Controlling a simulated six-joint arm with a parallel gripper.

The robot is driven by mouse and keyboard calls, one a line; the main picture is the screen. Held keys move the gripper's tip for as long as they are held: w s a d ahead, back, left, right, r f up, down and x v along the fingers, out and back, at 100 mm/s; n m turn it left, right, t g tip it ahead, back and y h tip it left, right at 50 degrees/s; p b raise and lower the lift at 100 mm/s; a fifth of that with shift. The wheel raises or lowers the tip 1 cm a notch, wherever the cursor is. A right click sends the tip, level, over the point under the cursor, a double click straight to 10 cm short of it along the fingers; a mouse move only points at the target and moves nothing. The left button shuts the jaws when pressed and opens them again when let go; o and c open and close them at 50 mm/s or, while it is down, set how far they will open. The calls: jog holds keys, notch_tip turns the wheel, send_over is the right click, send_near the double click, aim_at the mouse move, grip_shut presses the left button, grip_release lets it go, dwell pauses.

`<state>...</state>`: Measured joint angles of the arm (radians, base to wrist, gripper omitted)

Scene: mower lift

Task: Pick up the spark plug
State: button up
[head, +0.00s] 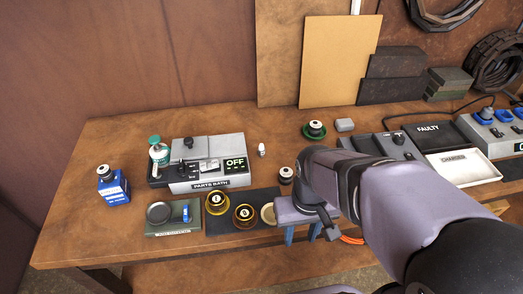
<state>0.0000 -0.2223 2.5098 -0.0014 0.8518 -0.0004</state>
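A small white piece with a dark tip (262,149) stands on the wooden bench, just right of the parts bath. It may be the spark plug, but it is too small to be sure. My gripper (302,234) is near the bench's front edge, to the right of the dark mat and well in front of the white piece. Its two blue fingers point down with a gap between them, and I see nothing held. My arm hides part of the bench at right.
The parts bath (222,174) reads OFF. A dark mat (226,224) holds round gold pieces. A blue box (114,191) and a green tray (173,229) are at left. A tray marked FAULTY (436,136) and a white tray (464,171) are at right. The bench's left corner is clear.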

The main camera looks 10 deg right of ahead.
jog(key=r, duration=0.2)
jog(key=t+b, duration=0.7)
jog(key=t, duration=0.7)
send_near(263, 147)
jog(key=w+r, duration=0.4)
jog(key=r, duration=0.1)
jog(key=shift+n+g+y, duration=0.3)
jog(key=shift+y, duration=0.1)
jog(key=f, duration=0.5)
jog(key=shift+s+d+f+p, duration=0.2)
jog(key=shift+s+p, duration=0.05)
jog(key=shift+p, duration=0.15)
jog(key=shift+f, duration=0.45)
jog(key=shift+x, duration=1.05)
jog(key=shift+w+p, duration=0.1)
jog(key=shift+p, duration=0.25)
